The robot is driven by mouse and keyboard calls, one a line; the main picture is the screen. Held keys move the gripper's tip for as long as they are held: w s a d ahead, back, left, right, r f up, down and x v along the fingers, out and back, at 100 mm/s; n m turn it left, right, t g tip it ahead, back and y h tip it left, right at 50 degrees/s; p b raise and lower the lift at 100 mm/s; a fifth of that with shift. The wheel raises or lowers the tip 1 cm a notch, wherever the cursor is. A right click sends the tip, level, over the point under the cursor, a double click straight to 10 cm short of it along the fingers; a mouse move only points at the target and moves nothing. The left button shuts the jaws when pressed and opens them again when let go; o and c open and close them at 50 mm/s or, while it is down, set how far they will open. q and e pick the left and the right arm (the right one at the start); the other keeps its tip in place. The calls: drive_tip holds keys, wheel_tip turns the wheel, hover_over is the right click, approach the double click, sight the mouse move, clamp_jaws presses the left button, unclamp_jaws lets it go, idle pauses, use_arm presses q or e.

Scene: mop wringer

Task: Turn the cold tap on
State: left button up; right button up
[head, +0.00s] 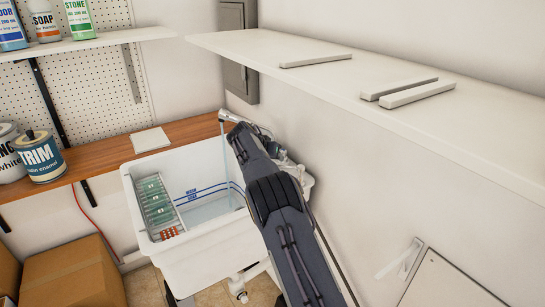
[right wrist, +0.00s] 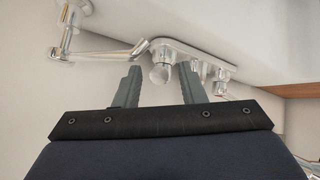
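The tap fitting (right wrist: 190,48) is chrome, with a rounded knob (right wrist: 160,74) and a second knob (right wrist: 221,82) farther right in the right wrist view. No colour mark shows which is cold. My right gripper (right wrist: 160,82) is open; its two grey fingers stand apart on either side of the nearer knob, and I cannot tell whether they touch it. In the head view my right arm covers most of the fitting. The spout (head: 232,118) reaches over the white sink (head: 158,255), and a thin pale stream seems to fall from it. My left gripper is out of view.
The sink holds some water (head: 210,208) and a rack of green items (head: 153,203). A white shelf (head: 400,75) with flat pieces juts from the wall above my arm. A wooden counter (head: 100,158) with paint cans (head: 40,158) is at left. Cardboard boxes (head: 70,275) stand below.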

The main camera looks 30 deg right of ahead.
drive_tip(key=b+v, duration=0.2)
drive_tip(key=v, duration=0.5)
drive_tip(key=shift+a+r, duration=0.25)
drive_tip(key=shift+r, duration=0.05)
idle(0.4)
